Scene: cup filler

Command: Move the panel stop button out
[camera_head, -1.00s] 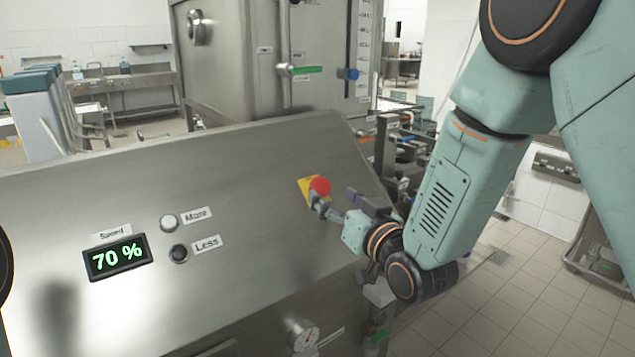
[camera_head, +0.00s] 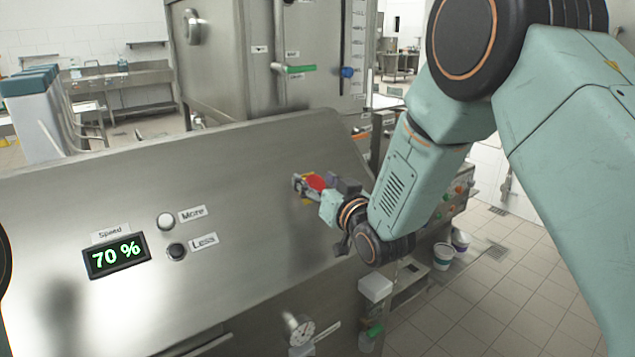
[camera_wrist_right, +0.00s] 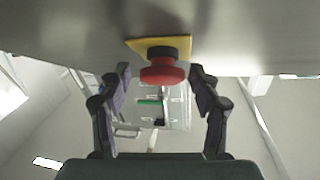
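The stop button is a red mushroom head on a dark collar over a yellow plate, on the sloped steel panel (camera_head: 240,190). In the head view the red button (camera_head: 315,181) is partly hidden by my right gripper (camera_head: 313,185). In the right wrist view the button (camera_wrist_right: 162,72) sits between the two fingers of the right gripper (camera_wrist_right: 161,85). Gaps show on both sides, so the fingers are open and apart from it. The yellow plate (camera_wrist_right: 134,44) lies behind the button. My left gripper is not in view.
Left on the panel are a speed display (camera_head: 117,255) reading 70 %, a white More button (camera_head: 166,221) and a dark Less button (camera_head: 177,251). A steel tank (camera_head: 235,60) stands behind the panel. Cups (camera_head: 443,256) are at the right.

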